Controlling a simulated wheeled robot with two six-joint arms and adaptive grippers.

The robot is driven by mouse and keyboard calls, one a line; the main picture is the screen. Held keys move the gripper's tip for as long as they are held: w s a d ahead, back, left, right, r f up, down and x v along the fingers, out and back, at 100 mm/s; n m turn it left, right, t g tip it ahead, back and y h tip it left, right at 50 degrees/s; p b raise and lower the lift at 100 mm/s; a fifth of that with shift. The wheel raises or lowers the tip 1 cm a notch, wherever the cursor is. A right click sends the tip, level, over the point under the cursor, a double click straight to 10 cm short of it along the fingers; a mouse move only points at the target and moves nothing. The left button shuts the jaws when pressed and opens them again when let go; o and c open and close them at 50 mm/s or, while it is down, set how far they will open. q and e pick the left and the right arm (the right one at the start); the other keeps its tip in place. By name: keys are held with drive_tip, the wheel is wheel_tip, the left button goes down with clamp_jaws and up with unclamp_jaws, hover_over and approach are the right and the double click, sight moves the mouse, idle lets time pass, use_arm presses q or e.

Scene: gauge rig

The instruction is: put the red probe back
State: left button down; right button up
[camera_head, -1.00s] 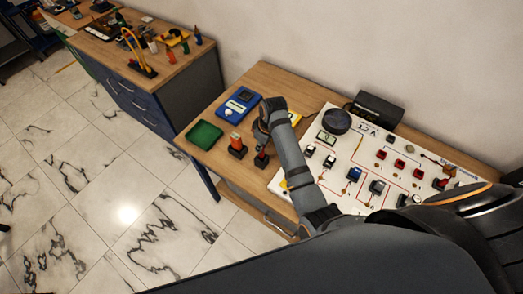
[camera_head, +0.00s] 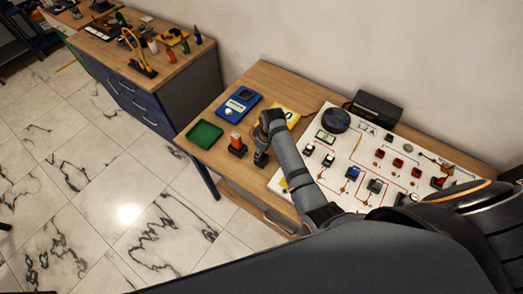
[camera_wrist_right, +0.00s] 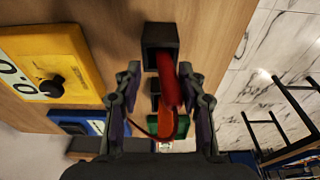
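The red probe (camera_wrist_right: 170,84) shows in the right wrist view between the two fingers of my right gripper (camera_wrist_right: 160,82). Its far end is at the mouth of a square black holder (camera_wrist_right: 160,36); how deep it sits I cannot tell. The fingers stand apart with a gap beside the probe, nearer the right finger. In the head view my right gripper (camera_head: 264,136) is over this holder (camera_head: 261,159) and hides most of the probe. A thin red lead curves below the probe in the wrist view. My left gripper is not in view.
An orange probe (camera_head: 236,142) stands in a second black holder just left. A green tray (camera_head: 205,134), a blue meter (camera_head: 238,103) and a yellow meter (camera_head: 288,113) lie near. The white circuit board (camera_head: 345,150) fills the table's right.

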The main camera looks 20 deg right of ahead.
drive_tip(key=shift+r, duration=0.1)
wheel_tip(320, 180, up, 12)
drive_tip(key=s+d+b, duration=0.1)
drive_tip(key=b, duration=0.2)
drive_tip(key=shift+s+d, duration=0.2)
drive_tip(key=shift+s, duration=0.15)
